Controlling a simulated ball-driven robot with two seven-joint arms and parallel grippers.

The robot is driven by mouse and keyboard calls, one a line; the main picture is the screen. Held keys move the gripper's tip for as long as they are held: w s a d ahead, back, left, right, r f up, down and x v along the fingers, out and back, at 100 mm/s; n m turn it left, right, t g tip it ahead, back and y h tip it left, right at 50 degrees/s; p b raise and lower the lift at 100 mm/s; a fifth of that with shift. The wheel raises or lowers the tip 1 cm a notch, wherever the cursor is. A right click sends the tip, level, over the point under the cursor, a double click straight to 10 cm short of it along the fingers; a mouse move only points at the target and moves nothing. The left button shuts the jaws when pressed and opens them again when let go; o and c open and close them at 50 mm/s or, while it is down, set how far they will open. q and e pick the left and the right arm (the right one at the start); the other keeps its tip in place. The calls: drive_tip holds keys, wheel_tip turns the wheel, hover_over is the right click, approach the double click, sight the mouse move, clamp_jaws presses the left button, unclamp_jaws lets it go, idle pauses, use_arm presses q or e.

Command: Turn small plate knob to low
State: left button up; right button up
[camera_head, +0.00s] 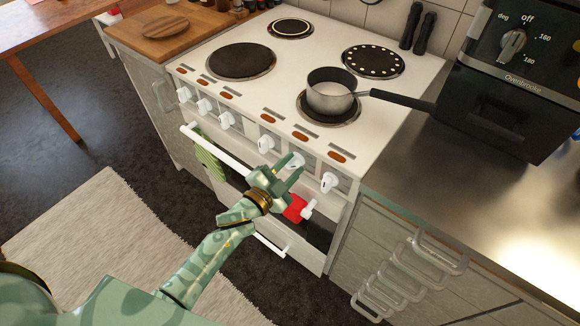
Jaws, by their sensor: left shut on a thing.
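The white cooker (285,70) has a row of white knobs along its front edge. My left gripper (293,167) reaches in from below and is shut on a white knob (296,158), the second from the right end of the row. Its fingers lie on either side of the knob and hide part of it. The rightmost knob (329,182) and the knob to the left (266,144) are clear of the gripper. The knob markings are too small to read. My right gripper is not in view.
A saucepan (331,97) stands on the front right plate, its handle pointing right. A green cloth (208,157) hangs on the oven rail. A red object (296,207) is just below my gripper.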

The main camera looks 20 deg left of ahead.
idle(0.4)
use_arm(q)
drive_tip(key=o, duration=0.7)
drive_tip(key=p+v, duration=0.2)
drive_tip(key=v, duration=1.4)
drive_tip(key=shift+s+a, duration=0.1)
drive_tip(key=shift+s, duration=0.1)
